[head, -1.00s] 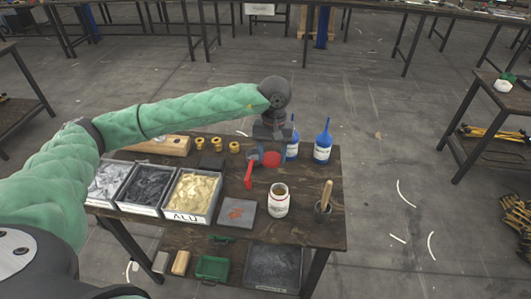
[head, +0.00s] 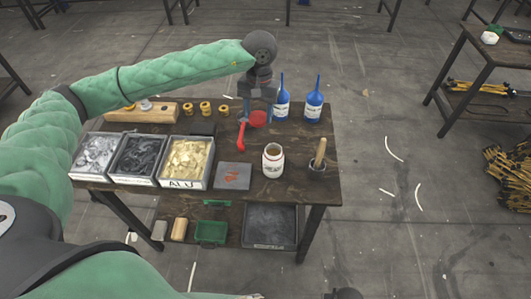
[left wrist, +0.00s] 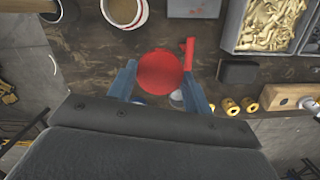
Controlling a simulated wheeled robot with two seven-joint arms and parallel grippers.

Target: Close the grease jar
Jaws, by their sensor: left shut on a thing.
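The grease jar (head: 273,161) is white with a reddish band and stands open on the table, brown grease showing at its mouth. It also shows at the top of the left wrist view (left wrist: 124,10). My left gripper (head: 257,110) is behind the jar and a little to its left, apart from it. It is shut on a round red lid (head: 258,119); in the left wrist view the lid (left wrist: 160,72) sits between the two blue fingers. I cannot tell whether the lid touches the table.
A red handle (head: 241,136) stands close left of the lid. Blue bottles (head: 313,100) are at the back right, and a pot with a wooden-handled tool (head: 318,160) is right of the jar. A grey plate (head: 233,176) and bins (head: 186,162) lie left.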

